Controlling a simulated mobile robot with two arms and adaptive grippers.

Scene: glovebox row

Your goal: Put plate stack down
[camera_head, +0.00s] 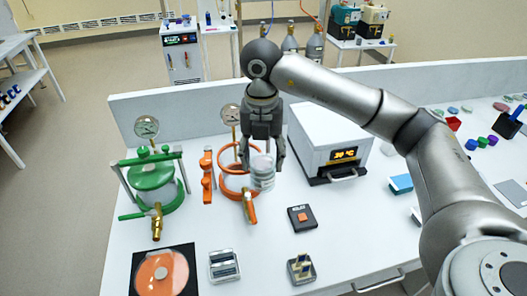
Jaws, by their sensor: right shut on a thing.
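A stack of clear round plates (263,174) hangs below my right gripper (262,158), whose two dark fingers are shut on it. The stack is upright and seems a little above the white bench, in front of the orange ring-shaped apparatus (234,184). Whether it touches the bench or that apparatus I cannot tell. The gripper points straight down. My left gripper is not in view.
A white oven (325,135) with a lit display stands right of the stack. A green pressure vessel (153,178) is at the left. A small black device (302,218), a grey rack (224,265) and an orange disc (160,272) lie nearer the front.

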